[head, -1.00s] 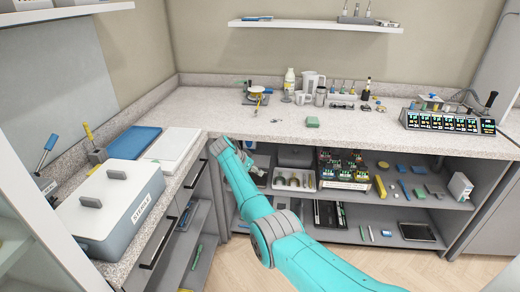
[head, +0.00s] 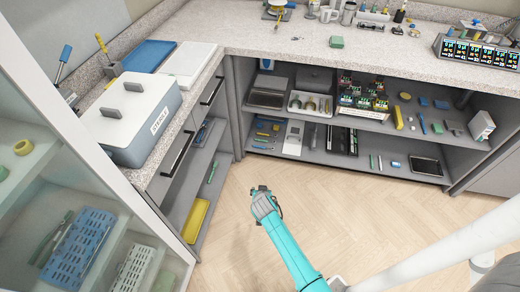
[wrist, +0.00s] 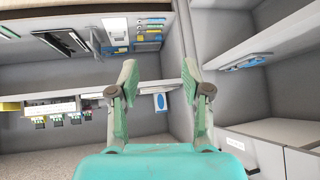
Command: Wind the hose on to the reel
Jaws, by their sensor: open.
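My gripper (head: 262,190) is low over the open floor in front of the corner shelves in the head view. In the wrist view my gripper (wrist: 158,75) has its two fingers apart with nothing between them. A small stand-like device (head: 276,10) with orange and pale parts is on the back counter, cut off by the top edge of the head view. It may be the reel, but I cannot tell. I cannot make out a hose in either current view.
A sterile-labelled box (head: 132,118) stands on the left counter, with a blue tray (head: 148,55) behind it. Shelves (head: 300,120) under the back counter hold many small items. A glass-fronted cabinet (head: 85,215) is at left. The wooden floor (head: 330,215) is clear.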

